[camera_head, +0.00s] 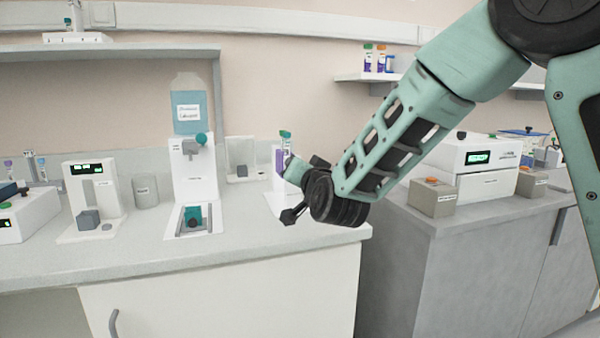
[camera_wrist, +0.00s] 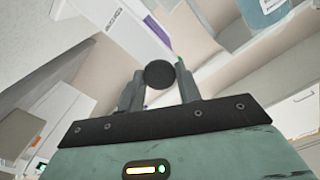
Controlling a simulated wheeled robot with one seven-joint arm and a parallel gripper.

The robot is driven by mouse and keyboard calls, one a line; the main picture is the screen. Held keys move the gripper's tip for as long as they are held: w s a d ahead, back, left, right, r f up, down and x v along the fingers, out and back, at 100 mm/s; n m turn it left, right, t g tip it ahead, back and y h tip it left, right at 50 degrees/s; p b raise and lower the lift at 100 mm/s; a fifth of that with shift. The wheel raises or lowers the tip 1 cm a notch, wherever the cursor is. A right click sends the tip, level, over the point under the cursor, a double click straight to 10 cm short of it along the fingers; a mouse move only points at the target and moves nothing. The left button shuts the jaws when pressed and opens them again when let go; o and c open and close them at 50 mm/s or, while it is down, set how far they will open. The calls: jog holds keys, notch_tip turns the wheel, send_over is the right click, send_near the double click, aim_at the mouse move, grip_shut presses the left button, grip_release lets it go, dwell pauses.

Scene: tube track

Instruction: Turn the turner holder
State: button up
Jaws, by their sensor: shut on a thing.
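My gripper (camera_wrist: 160,88) is shut on a dark round knob (camera_wrist: 160,74), which sits between the two fingertips in the wrist view. I take this knob to be part of the turner holder, but its link to the rest is hidden. A white stand with a purple panel (camera_head: 279,160) is just left of my wrist in the head view, with a teal-capped tube (camera_head: 285,135) at its top. A white body with a purple strip (camera_wrist: 130,22) shows past the fingers in the wrist view. My wrist hides part of the stand in the head view.
A white dispenser (camera_head: 193,165) with a blue bottle (camera_head: 188,105) stands left of the stand. A white device (camera_head: 93,185) is further left. A small white box (camera_head: 240,158) is behind. On the right bench are a white machine (camera_head: 465,165) and a brown-grey box (camera_head: 432,197).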

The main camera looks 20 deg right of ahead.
jog(key=shift+f+n, duration=0.1)
jog(key=shift+n, duration=0.2)
jog(key=o, duration=0.9)
jog(key=shift+s, duration=0.1)
jog(key=s+b, duration=0.6)
jog(key=s, duration=1.1)
jog(key=shift+s, duration=0.15)
